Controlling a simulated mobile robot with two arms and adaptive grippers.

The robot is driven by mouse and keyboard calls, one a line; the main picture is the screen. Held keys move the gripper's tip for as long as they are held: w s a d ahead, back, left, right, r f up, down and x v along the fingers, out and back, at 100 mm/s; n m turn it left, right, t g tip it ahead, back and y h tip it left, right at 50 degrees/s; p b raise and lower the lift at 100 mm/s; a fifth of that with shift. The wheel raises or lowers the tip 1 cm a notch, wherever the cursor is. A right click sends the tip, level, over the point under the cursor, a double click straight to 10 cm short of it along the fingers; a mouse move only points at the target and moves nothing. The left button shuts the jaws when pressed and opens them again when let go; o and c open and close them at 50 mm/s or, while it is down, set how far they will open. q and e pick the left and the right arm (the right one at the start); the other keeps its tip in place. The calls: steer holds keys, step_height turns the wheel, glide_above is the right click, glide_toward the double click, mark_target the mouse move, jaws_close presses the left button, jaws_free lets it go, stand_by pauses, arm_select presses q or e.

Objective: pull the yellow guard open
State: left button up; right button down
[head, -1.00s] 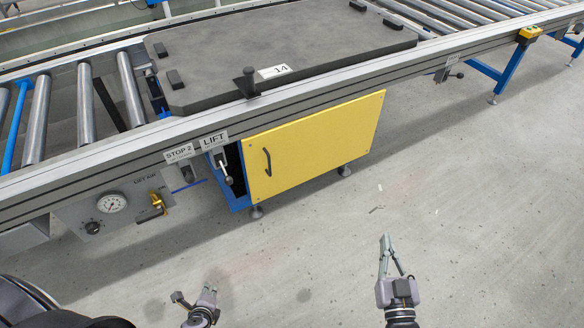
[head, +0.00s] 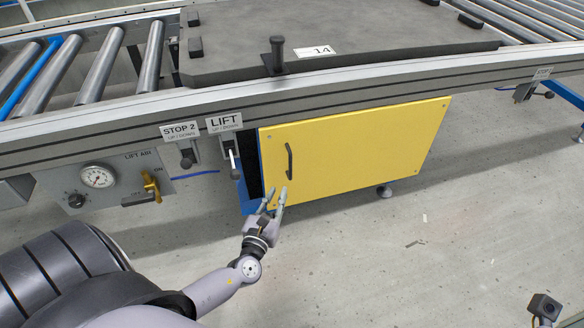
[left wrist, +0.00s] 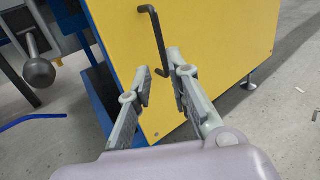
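The yellow guard (head: 365,155) is a flat panel under the conveyor, with a black bar handle (head: 289,161) near its left edge. A dark gap shows beside that edge; I cannot tell whether the panel is ajar. My left gripper (head: 275,196) is open and empty, just below the handle in the head view. In the left wrist view the open fingers (left wrist: 157,68) point at the guard (left wrist: 215,35), and the lower end of the handle (left wrist: 156,35) appears between the fingertips. Contact cannot be told. My right gripper's fingers are out of view.
The LIFT lever (head: 233,163) hangs just left of the guard, and its ball knob (left wrist: 39,70) shows in the left wrist view. The STOP 2 lever (head: 186,158), gauge (head: 98,177) and yellow valve (head: 152,186) are further left.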

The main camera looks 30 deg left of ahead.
mark_target(290, 168)
arm_select(q)
steer(key=b+x, duration=0.2)
steer(key=x, duration=1)
steer(key=shift+w+a+f, duration=0.1)
steer(key=shift+w, duration=0.25)
steer(key=shift+c, duration=0.5)
jaws_close()
